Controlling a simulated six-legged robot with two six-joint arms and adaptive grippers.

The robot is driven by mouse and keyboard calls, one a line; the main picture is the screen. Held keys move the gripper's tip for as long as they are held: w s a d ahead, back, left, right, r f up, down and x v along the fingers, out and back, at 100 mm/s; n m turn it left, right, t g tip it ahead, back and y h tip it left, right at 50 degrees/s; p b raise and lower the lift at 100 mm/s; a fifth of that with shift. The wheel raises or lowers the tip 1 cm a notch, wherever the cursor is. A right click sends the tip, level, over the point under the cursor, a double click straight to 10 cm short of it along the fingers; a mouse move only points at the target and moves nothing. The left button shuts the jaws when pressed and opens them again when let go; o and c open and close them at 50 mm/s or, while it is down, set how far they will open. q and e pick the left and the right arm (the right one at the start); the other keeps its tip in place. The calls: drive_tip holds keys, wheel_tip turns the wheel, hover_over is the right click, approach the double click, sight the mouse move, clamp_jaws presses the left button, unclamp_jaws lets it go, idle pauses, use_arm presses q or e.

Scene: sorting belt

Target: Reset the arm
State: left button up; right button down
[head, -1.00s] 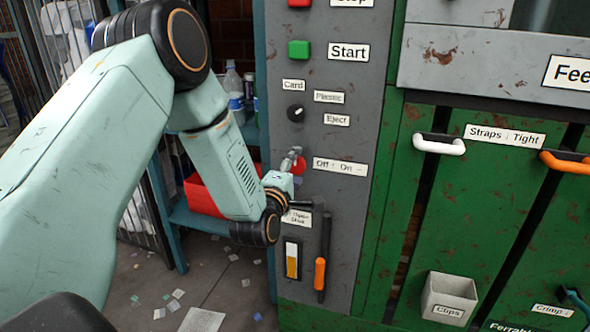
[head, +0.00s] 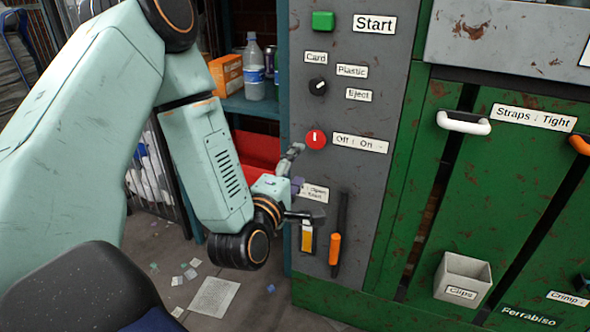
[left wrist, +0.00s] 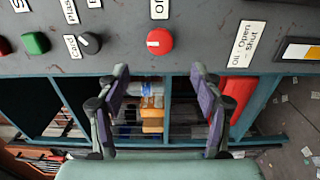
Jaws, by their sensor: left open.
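My left arm comes in from the left in the head view, and its left gripper (head: 296,183) is in front of the grey control panel (head: 375,95), below the red round knob (head: 316,140). In the left wrist view the left gripper (left wrist: 161,82) is open, with its two fingers wide apart and nothing between them. The red knob (left wrist: 160,41) shows there beyond the fingertips, apart from them, with its white mark. In the head view the knob's mark stands upright beside the "Off : On" label (head: 360,143). My right gripper is in neither view.
The panel also bears a green Start button (head: 323,20), a black selector knob (head: 318,87) and an orange-handled lever (head: 335,248). Green doors with a white handle (head: 464,122) stand to the right. A shelf with a bottle (head: 254,68) and a red bin (head: 258,152) is behind.

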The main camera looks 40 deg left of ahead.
use_arm(q)
drive_tip(key=shift+s, duration=0.2)
idle(0.5)
drive_tip(key=s+d+f+m+g+h+p, duration=0.1)
drive_tip(key=s+d+f+m+g, duration=0.15)
drive_tip(key=f+m, duration=0.2)
drive_tip(key=s+d+f+m+g+h, duration=0.2)
drive_tip(key=s+f+m+g, duration=0.15)
drive_tip(key=f, duration=0.25)
drive_tip(key=s+d+f+m+g+h+p, duration=0.1)
drive_tip(key=s+d+f+m+g, duration=0.2)
drive_tip(key=f+m, duration=0.2)
drive_tip(key=s+d+f+m+g+p, duration=0.1)
drive_tip(key=s+f+m+g+p, duration=0.1)
drive_tip(key=s, duration=0.9)
drive_tip(key=s+d+f+m+g+p, duration=0.2)
drive_tip(key=s+f+m+g, duration=0.3)
drive_tip(key=s, duration=0.6)
drive_tip(key=shift+d+f+g+p, duration=0.2)
drive_tip(key=shift+g+p, duration=0.2)
drive_tip(key=shift+g, duration=0.3)
drive_tip(key=shift+r, duration=0.1)
